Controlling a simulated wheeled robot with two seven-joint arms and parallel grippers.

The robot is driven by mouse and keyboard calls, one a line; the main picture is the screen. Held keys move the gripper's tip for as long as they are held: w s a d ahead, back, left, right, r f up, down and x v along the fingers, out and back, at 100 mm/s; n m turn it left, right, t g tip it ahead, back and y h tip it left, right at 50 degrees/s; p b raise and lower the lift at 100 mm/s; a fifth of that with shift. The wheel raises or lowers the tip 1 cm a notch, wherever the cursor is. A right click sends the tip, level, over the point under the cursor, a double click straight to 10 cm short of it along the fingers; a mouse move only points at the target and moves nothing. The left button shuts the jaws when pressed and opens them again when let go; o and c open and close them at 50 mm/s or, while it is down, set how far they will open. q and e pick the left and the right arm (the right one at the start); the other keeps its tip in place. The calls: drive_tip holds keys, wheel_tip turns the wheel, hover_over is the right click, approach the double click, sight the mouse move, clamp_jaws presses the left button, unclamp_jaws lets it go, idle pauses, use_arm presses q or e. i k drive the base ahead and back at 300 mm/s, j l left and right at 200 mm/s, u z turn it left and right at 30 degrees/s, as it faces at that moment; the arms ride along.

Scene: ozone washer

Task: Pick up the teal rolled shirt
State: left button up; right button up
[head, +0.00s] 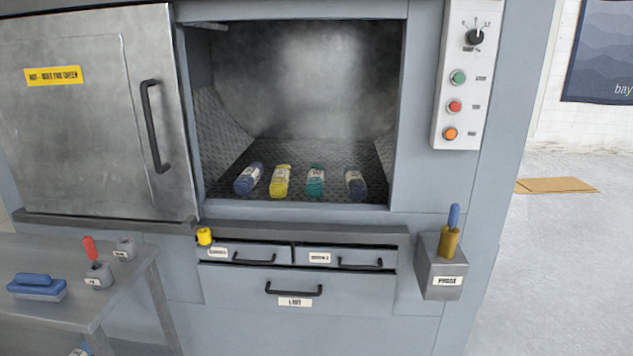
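The teal rolled shirt (316,182) lies on the perforated floor of the open washer chamber (300,153), near its front opening. A pale band wraps its middle. A yellow roll (280,181) lies to its left and a dark blue roll (355,183) to its right, both apart from it. Another blue roll (249,178) lies at the far left of the row. Neither of my grippers shows in the head view.
The metal door (90,120) stands left of the opening. A side table (60,260) holds a blue brush (37,286) and small pots. A control panel (464,75) and a holder box (441,268) are at right.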

sight(315, 183)
drive_tip(key=i+j, duration=0.15)
drive_tip(key=i, duration=0.35)
drive_tip(key=i+j, duration=0.1)
drive_tip(key=i, duration=0.35)
